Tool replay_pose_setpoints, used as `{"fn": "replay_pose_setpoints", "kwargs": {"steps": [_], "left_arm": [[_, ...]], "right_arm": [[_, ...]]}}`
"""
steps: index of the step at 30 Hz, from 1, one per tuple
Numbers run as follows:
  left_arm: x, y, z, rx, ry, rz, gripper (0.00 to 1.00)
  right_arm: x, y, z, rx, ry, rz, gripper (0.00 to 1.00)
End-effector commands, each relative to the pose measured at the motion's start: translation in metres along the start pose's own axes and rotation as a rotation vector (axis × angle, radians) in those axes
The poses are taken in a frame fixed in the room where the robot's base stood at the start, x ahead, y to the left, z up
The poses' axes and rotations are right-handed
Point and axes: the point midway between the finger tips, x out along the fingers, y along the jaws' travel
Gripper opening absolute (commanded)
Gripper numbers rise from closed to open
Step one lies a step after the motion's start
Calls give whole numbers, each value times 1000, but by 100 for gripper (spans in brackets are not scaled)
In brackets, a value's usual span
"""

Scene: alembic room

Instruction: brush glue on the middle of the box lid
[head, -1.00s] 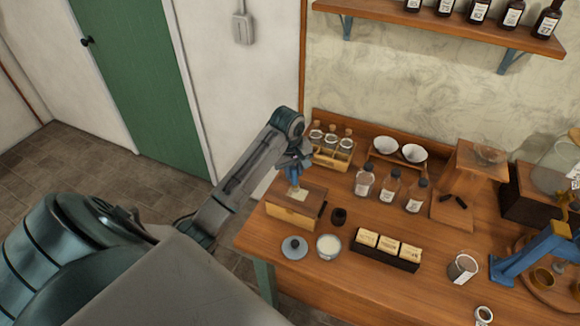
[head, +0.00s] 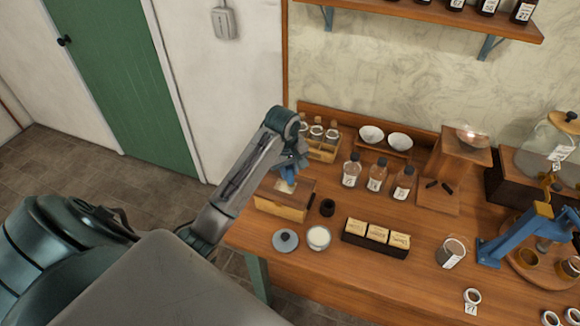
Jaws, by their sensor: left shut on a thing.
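The wooden box (head: 281,208) stands at the table's left end, with its brown lid (head: 302,187) on top. A small pale patch shows at the middle of the lid. My left gripper (head: 289,172) is right above this patch, shut on a thin thing that looks like a brush. The gripper mostly hides the brush, so I cannot tell whether its tip touches the lid. An open jar of white stuff (head: 318,237), seemingly glue, stands in front of the box. A grey round lid (head: 285,240) lies beside it. My right gripper is out of view.
Bottles (head: 376,174), a dark tray of labelled packets (head: 375,240) and a blue-armed device (head: 515,235) stand further right. The front middle of the table is clear.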

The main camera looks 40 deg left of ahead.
Motion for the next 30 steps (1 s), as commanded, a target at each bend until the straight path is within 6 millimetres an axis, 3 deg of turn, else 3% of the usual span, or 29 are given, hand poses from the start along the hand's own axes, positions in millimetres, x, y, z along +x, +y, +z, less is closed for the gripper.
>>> {"fn": "replay_pose_setpoints", "kwargs": {"steps": [5, 30], "left_arm": [[0, -4, 2, 0, -1, -3, 0], [-3, -36, -31, -1, -1, -2, 0]], "right_arm": [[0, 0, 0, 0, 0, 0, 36], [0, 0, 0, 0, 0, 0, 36]]}}
